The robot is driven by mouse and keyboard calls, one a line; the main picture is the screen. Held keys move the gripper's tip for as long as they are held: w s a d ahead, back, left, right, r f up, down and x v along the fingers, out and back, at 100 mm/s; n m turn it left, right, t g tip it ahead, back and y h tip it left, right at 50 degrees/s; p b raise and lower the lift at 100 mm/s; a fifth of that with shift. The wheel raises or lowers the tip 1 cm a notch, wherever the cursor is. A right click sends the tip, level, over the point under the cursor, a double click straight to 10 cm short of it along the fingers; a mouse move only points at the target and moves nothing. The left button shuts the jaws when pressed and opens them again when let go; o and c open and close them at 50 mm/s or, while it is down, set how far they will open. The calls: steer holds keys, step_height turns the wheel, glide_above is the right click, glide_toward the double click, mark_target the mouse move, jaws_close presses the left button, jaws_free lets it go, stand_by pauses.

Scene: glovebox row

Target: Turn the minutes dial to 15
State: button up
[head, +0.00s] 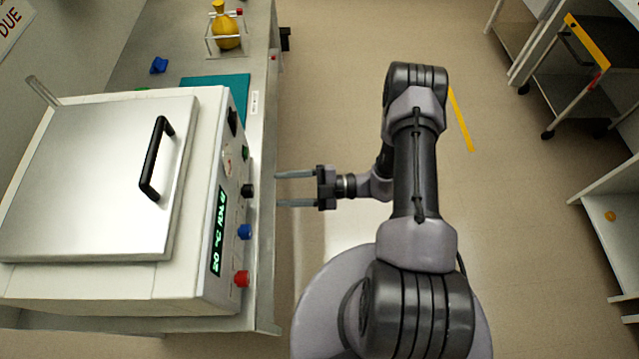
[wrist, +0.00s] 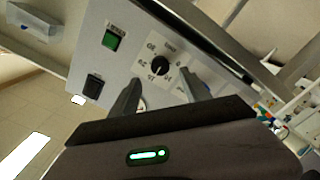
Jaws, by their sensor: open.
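The minutes dial (wrist: 160,66) is a small black knob on a pale plate with numbers around it, in the wrist view. Its pointer is too small to read surely. In the head view a black knob (head: 247,190) on the white machine's front panel appears to be this dial. My gripper (head: 276,189) is open, its two fingers level and aimed at that knob, with a gap between tips and knob. In the wrist view my gripper (wrist: 160,82) has one finger either side below the dial, and nothing is held.
The white machine (head: 130,275) has a silver lid with a black handle (head: 155,158). A blue knob (head: 245,231) and a red knob (head: 241,279) sit beside the black one. A green switch (wrist: 111,40) and black switch (wrist: 92,86) are near the dial.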

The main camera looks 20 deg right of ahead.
steer(key=v, duration=0.9)
steer(key=shift+d+p, duration=0.2)
steer(key=shift+p, duration=0.1)
steer(key=s+a+r+n+g+h+b, duration=0.15)
steer(key=r+n+g+h, duration=0.25)
steer(key=r+n, duration=0.6)
steer(key=a+r+n+g+h, duration=0.35)
steer(key=r+n, duration=0.35)
steer(key=n, duration=0.5)
steer(key=s+a+r+n+t+h+b, duration=0.1)
steer(key=s+r+n+t+h, duration=0.2)
steer(key=n, duration=0.8)
steer(key=s+a+r+n+t+h+b, duration=0.1)
steer(key=s+r+n+t+h, duration=0.3)
steer(key=s+r+n, duration=0.3)
step_height(320, 180, up, 3)
steer(key=n, duration=0.4)
steer(key=shift+a+n, duration=0.3)
steer(key=shift+n, duration=0.1)
steer(key=shift+r+h, duration=0.15)
steer(key=shift+h, duration=0.1)
